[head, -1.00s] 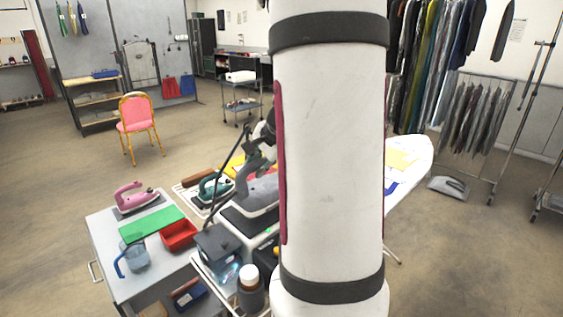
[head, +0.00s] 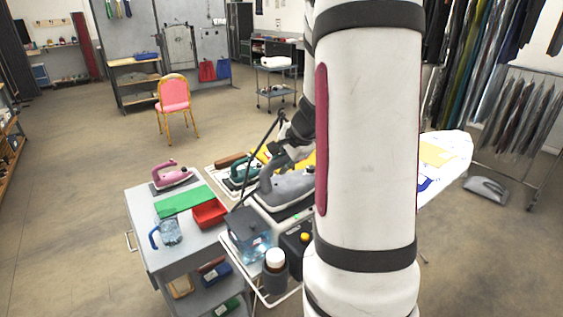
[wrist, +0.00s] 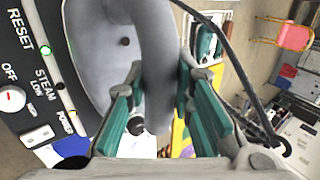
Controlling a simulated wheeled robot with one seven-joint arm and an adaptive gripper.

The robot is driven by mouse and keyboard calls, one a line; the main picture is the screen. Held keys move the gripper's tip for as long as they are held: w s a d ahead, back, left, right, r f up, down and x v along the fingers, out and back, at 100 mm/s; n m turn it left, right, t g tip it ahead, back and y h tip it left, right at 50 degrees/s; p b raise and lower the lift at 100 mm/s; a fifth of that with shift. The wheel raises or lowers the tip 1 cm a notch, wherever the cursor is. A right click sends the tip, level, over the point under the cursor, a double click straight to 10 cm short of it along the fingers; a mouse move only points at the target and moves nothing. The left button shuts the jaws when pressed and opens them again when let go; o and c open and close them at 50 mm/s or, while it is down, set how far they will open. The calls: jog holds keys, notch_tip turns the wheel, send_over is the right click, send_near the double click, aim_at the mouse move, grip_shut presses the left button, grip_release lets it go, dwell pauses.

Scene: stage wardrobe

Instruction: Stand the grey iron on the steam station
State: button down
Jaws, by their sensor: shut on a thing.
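The grey iron (head: 290,187) is in my gripper, over the steam station's dark rest (head: 268,206) in the head view. In the wrist view, its handle (wrist: 156,60) runs between the two green finger pads of my gripper (wrist: 160,98), which is shut on it. The iron's grey body (wrist: 92,40) lies beside the station's black control panel (wrist: 30,75), with lettering and a green light. I cannot tell whether the iron touches the rest. My arm hides its right end in the head view.
A green iron (head: 243,170) stands just behind left. A clear water tank (head: 249,236) and a dark bottle with a white cap (head: 275,272) stand in front. The grey cart (head: 150,215) at left carries a pink iron (head: 170,175), a red tray (head: 209,214) and a jug (head: 171,232).

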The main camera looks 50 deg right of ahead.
jog(key=c, duration=1.4)
grip_release()
jog(key=shift+f, duration=0.1)
